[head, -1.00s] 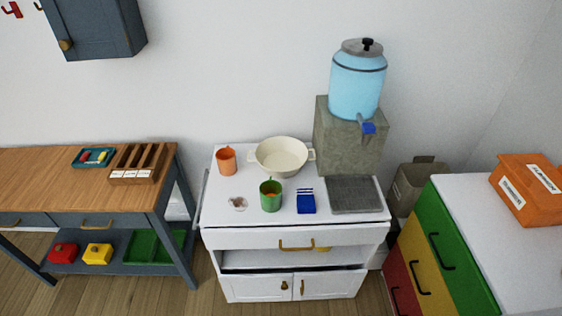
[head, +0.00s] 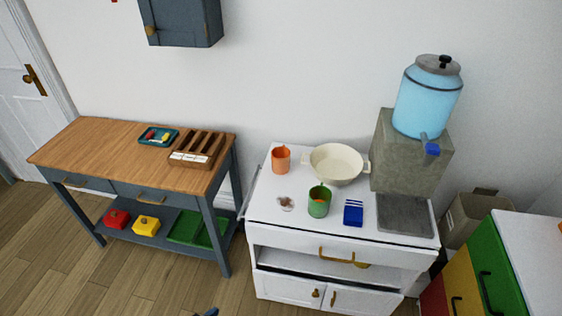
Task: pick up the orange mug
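The orange mug (head: 281,160) stands upright at the back left of the white cabinet top (head: 262,213), just left of a cream two-handled bowl (head: 337,163). Nothing hides it. A green mug (head: 319,202) with something orange in it stands in front of the bowl. Neither gripper can be made out in the head view. A small dark blue-grey tip shows at the bottom edge, too little to identify.
A blue packet (head: 353,212), a small saucer-like item (head: 286,203) and a grey drain tray (head: 404,215) share the cabinet top. A blue water dispenser (head: 427,98) stands on a stone block (head: 409,155). A wooden-topped table (head: 105,150) is left; coloured drawers (head: 484,262) are right. Floor is clear front left.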

